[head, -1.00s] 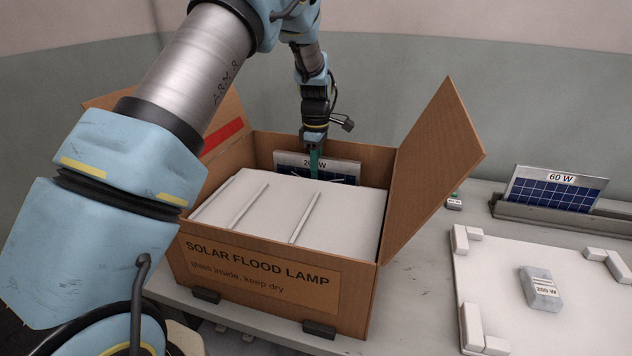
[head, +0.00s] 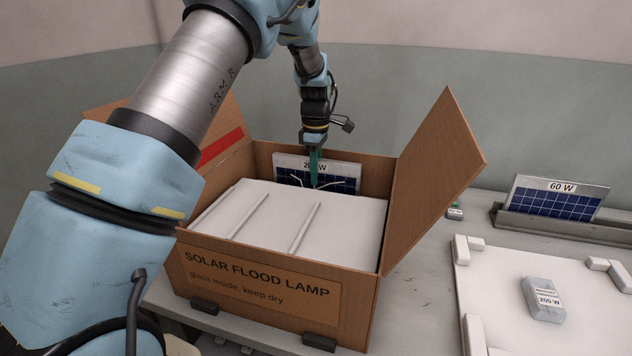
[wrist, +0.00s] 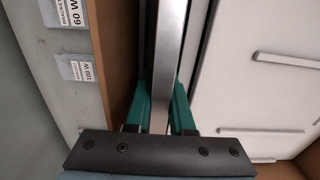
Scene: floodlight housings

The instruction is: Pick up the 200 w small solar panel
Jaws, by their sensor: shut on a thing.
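The 200 W small solar panel (head: 340,178) stands upright at the back of the open cardboard box (head: 350,310), behind a white foam block. Its label is partly covered by my gripper (head: 315,168). In the wrist view the green fingers of my gripper (wrist: 159,105) are shut on the panel's top edge (wrist: 165,60), one on each side. The panel's lower part is hidden behind the white block, and white cables show in front of it.
The white block (head: 335,230) with thin strips fills the box's front. The box's right flap (head: 435,170) stands up and outward. On the right are a 60 W panel (head: 555,198) in a rack and a white tray (head: 500,290) holding a grey 200 W block (head: 543,298).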

